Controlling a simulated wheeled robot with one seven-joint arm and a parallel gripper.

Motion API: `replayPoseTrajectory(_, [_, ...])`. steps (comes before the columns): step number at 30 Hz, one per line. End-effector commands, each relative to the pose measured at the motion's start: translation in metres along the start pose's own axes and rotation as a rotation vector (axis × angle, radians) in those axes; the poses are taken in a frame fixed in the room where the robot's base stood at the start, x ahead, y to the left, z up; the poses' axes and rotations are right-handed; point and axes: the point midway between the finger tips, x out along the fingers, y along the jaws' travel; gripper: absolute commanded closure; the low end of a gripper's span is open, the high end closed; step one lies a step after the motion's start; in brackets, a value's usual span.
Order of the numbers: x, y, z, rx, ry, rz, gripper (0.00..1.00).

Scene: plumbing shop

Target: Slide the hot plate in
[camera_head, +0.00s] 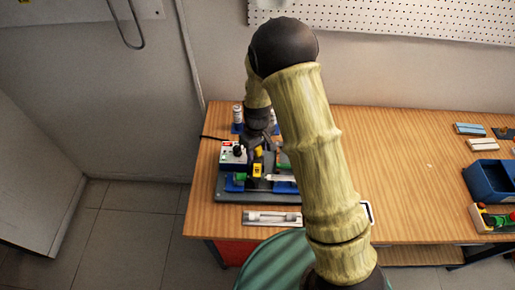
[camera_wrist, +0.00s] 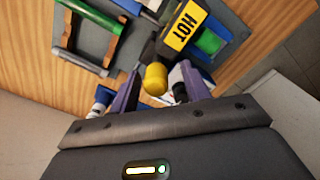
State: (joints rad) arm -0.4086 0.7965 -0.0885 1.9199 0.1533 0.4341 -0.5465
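A yellow plate marked HOT in black (camera_wrist: 184,26) shows at the top of the wrist view. In the head view it is a small yellow patch (camera_head: 257,170) at the middle of the fixture. A yellow rounded knob (camera_wrist: 155,78) sits just below the plate in the wrist view. My gripper (camera_wrist: 160,82) has its two fingers spread, one on each side of the knob, with visible gaps; whether either finger touches it I cannot tell. In the head view my gripper (camera_head: 262,148) is over the fixture, mostly hidden by my wrist.
The fixture's dark grey base (camera_head: 232,196) stands on the wooden bench (camera_head: 410,200), with green and blue parts and a control box (camera_head: 232,153). A clear tube in a holder (camera_head: 272,217) lies in front. A blue bin (camera_head: 489,181) stands right; the mid-right bench is clear.

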Motion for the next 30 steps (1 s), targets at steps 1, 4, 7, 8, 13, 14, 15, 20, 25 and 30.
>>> replayPoseTrajectory(1, [0.000, 0.001, 0.000, 0.002, 0.001, 0.001, 0.53])
replayPoseTrajectory(4, [-0.002, 0.002, 0.000, 0.002, 0.002, 0.001, 0.53])
replayPoseTrajectory(7, [-0.006, 0.002, -0.001, 0.002, 0.002, 0.001, 0.53])
replayPoseTrajectory(8, [-0.009, 0.002, -0.001, 0.002, 0.003, 0.002, 0.53])
replayPoseTrajectory(13, [-0.030, 0.001, -0.001, 0.002, 0.005, 0.003, 0.53])
replayPoseTrajectory(14, [-0.035, 0.002, -0.001, 0.001, 0.007, 0.004, 0.53])
replayPoseTrajectory(15, [-0.042, 0.001, -0.002, 0.001, 0.006, 0.003, 0.53])
replayPoseTrajectory(20, [-0.070, 0.001, -0.002, 0.001, 0.007, 0.004, 0.53])
replayPoseTrajectory(25, [-0.104, 0.002, -0.001, 0.002, 0.007, 0.003, 0.53])
replayPoseTrajectory(30, [-0.138, 0.002, -0.001, 0.003, 0.007, 0.003, 0.53])
